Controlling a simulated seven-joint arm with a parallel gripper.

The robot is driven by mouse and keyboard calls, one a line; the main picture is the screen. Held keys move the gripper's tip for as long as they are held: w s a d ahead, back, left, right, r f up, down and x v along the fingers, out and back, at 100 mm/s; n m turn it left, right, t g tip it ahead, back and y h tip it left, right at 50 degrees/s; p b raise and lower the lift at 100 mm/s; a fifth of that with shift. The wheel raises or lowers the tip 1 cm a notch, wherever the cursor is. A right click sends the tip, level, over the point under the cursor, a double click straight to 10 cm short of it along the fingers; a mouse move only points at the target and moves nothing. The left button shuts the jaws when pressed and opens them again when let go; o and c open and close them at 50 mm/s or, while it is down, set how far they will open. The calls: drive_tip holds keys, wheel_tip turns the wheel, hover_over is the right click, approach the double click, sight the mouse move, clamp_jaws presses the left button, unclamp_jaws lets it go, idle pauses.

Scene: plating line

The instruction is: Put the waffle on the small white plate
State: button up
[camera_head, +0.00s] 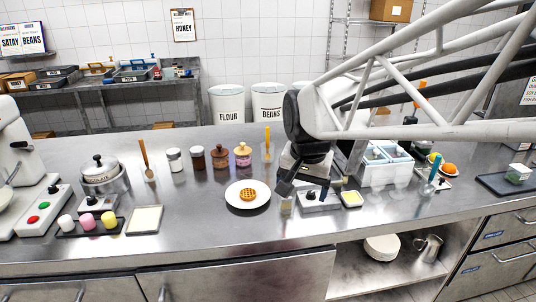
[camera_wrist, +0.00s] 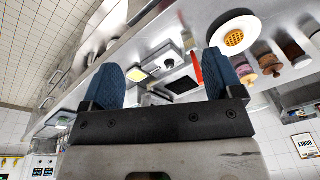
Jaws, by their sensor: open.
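A round golden waffle (camera_head: 248,194) lies on a round white plate (camera_head: 262,203) near the middle of the steel counter. In the wrist view the waffle (camera_wrist: 234,39) and the plate (camera_wrist: 250,24) show at the upper right. My gripper (camera_head: 305,188) is just right of the plate, above the counter, apart from the waffle. In the wrist view its two blue fingers are spread wide (camera_wrist: 165,75) with nothing held between them.
Small devices and a yellow-topped square dish (camera_head: 351,199) stand under and right of my gripper. Several jars (camera_head: 220,157) stand behind the plate. A pale rectangular tray (camera_head: 145,219) lies to the left. The counter between that tray and the plate is clear.

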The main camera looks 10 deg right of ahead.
drive_tip(key=s+d+f+n, duration=0.2)
drive_tip(key=s+n, duration=0.3)
drive_tip(key=s, duration=1)
drive_tip(key=shift+d+f+t, duration=0.2)
drive_tip(key=shift+d+t, duration=0.05)
drive_tip(key=shift+t, duration=0.15)
idle(0.9)
